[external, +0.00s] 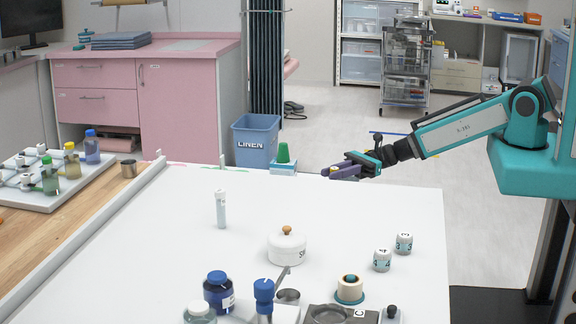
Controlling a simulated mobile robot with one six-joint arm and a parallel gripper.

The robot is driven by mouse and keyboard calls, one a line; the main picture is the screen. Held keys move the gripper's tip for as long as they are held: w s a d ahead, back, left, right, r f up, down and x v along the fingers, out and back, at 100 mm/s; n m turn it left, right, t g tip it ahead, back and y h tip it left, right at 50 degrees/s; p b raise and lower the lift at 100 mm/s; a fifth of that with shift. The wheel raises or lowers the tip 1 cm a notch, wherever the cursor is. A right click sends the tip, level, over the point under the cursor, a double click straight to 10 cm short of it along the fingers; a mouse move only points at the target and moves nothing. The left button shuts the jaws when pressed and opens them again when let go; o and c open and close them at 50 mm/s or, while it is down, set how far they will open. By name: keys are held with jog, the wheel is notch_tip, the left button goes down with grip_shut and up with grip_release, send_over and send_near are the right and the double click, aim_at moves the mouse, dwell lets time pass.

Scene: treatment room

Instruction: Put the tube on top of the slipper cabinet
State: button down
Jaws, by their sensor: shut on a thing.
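My gripper (352,167) is over the far edge of the white table, at the end of my teal arm reaching in from the right. It is shut on a small dark purple, elongated thing (340,171); I cannot tell whether this is a tube. A slim pale tube with a teal band (221,210) stands upright on the white table, well left of my gripper and apart from it. A pink cabinet (95,90) with drawers stands at the back left. Dark slippers (293,108) lie on the floor right of it; I cannot tell for sure which cabinet is the slipper cabinet.
The white table (180,265) holds a lidded white pot (287,246), two marked cups (382,259) and several jars at the front. Folded blue towels (121,40) lie on the pink cabinet. A blue linen bin (256,141) stands on the floor. The table's far middle is clear.

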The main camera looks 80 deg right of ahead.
jog(key=w+f+b, duration=0.1)
jog(key=w+b, duration=0.5)
jog(key=b, duration=0.5)
jog(key=shift+w+a+b, duration=0.15)
jog(key=shift+b, duration=0.25)
jog(key=w+b, duration=0.2)
jog(key=b, duration=0.6)
jog(key=shift+w+a, duration=0.1)
jog(key=shift+w, duration=0.8)
jog(key=shift+w, duration=0.15)
jog(key=shift+w+f, duration=0.15)
jog(key=shift+f, duration=0.75)
jog(key=shift+w+f, duration=0.15)
jog(key=shift+f, duration=0.7)
jog(key=shift+f, duration=0.15)
